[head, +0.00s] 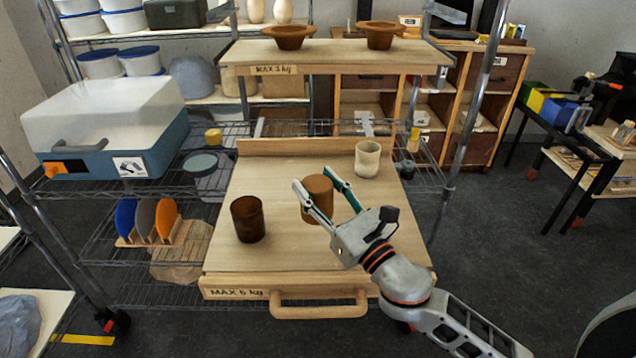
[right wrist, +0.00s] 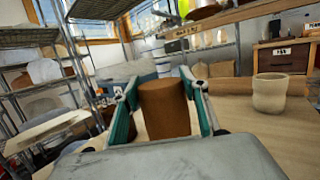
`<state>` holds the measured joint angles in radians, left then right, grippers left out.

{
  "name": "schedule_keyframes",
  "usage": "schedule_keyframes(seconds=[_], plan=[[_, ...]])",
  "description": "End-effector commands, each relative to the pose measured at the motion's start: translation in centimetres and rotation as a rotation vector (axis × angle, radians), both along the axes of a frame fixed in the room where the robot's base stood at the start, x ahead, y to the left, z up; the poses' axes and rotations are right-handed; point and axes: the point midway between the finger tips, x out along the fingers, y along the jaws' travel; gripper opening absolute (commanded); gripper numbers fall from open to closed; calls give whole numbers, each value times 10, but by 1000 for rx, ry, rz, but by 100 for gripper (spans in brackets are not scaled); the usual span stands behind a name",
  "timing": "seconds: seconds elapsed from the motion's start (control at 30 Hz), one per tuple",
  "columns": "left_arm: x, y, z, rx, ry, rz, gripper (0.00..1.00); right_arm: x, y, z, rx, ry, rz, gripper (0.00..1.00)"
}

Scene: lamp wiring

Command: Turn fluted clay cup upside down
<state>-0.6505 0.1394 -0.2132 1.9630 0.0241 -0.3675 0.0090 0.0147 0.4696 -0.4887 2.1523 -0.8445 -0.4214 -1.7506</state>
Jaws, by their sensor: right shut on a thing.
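An orange-brown clay cup (head: 317,199) stands near the middle of the wooden pull-out board (head: 285,255). Its top looks closed and flat in the head view, like a base facing up. My right gripper (head: 314,183) has one finger on each side of it and is shut on it. The right wrist view shows the same cup (right wrist: 166,110) between the teal finger pads, roughly upright. I cannot make out flutes on it. A dark brown cup (head: 247,220) stands to the left, open end up. A cream cup (head: 367,160) stands at the back right, open end up. My left gripper is not in view.
A wooden shelf (head: 335,54) marked MAX 3 kg, with two brown bowls (head: 289,36), hangs above the board's back. A handle (head: 318,304) is at the board's front. A white-lidded blue box (head: 105,128) stands left. The board's front middle is clear.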

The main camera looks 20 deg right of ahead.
Motion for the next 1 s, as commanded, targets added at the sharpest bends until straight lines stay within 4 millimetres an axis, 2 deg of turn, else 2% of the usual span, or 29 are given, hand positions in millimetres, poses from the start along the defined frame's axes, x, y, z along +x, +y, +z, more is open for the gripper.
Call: schedule_keyframes(seconds=[0.1,0.5,1.0], plan=[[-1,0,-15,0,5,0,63,0,0,-16,1,2,-1,11],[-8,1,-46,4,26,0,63,0,0,-46,1,0,-1,11],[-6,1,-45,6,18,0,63,0,0,-49,2,-2,0,11]])
